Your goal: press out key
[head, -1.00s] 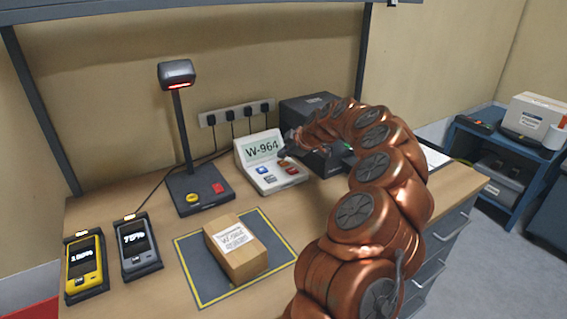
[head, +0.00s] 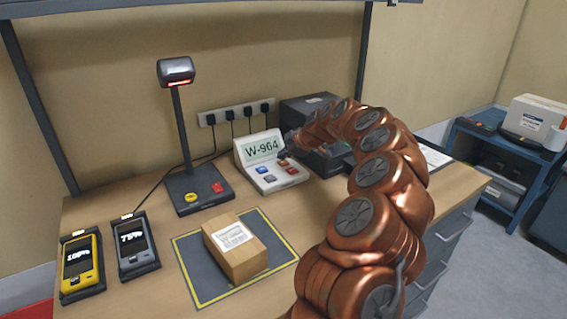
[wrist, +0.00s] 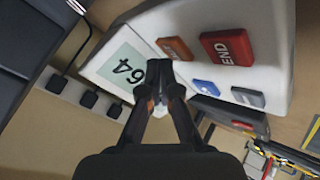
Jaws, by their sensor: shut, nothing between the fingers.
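The white key console (head: 249,164) stands on the bench with its screen reading W-964. It has a blue key (head: 262,170), a grey key (head: 270,178), an orange key (head: 283,162) and a red key (head: 292,171). In the wrist view the red key (wrist: 228,48) reads END; the lettering on the orange key (wrist: 175,48) is not clear. My gripper (wrist: 160,72) is shut and empty, its tips in front of the console near the orange key and screen. In the head view my gripper (head: 284,154) is at the orange key; contact cannot be told.
A scanner stand (head: 199,190) is left of the console, and a dark machine (head: 310,110) is behind my arm. A cardboard box (head: 236,250) lies on the yellow-edged mat (head: 190,271). Two handheld devices sit at the left. A power strip (head: 236,115) is behind.

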